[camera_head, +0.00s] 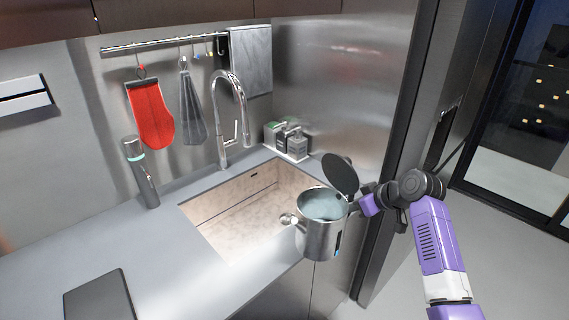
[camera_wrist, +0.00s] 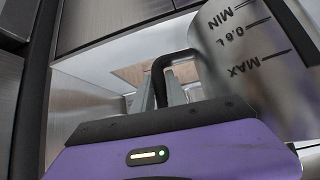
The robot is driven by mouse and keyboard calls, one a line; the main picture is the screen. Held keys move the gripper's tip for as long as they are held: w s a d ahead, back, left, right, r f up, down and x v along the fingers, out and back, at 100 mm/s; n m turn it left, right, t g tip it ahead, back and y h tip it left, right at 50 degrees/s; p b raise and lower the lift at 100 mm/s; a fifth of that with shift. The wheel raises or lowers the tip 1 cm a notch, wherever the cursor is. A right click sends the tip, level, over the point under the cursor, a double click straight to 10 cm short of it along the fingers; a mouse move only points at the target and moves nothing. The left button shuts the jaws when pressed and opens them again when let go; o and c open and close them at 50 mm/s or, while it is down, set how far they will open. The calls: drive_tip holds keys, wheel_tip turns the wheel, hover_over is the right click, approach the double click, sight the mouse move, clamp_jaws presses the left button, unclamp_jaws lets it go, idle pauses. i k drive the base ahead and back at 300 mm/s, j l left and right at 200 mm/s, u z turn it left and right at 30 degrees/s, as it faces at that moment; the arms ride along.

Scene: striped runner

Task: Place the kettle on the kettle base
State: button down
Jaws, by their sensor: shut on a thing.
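The kettle (camera_head: 318,232) is a steel pot with its dark round lid tilted open and what looks like water inside. It is held up in the air at the right front corner of the sink. My gripper (camera_head: 364,203) is to its right. In the wrist view my gripper (camera_wrist: 162,92) is shut on the kettle's black handle, and the kettle's side (camera_wrist: 245,45) shows level marks at the right.
The sink (camera_head: 232,208) with a tall curved faucet (camera_head: 236,100) lies left of the kettle. A soap tray (camera_head: 292,155) stands behind it. A dark flat slab (camera_head: 100,298) lies on the counter (camera_head: 170,255) at lower left. A bottle-like cylinder (camera_head: 140,175) stands near the wall.

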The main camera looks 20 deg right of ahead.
sight(101, 296)
drive_tip(key=i+j, duration=0.25)
drive_tip(key=i, duration=0.25)
drive_tip(key=i+j, duration=0.25)
drive_tip(key=i, duration=0.2)
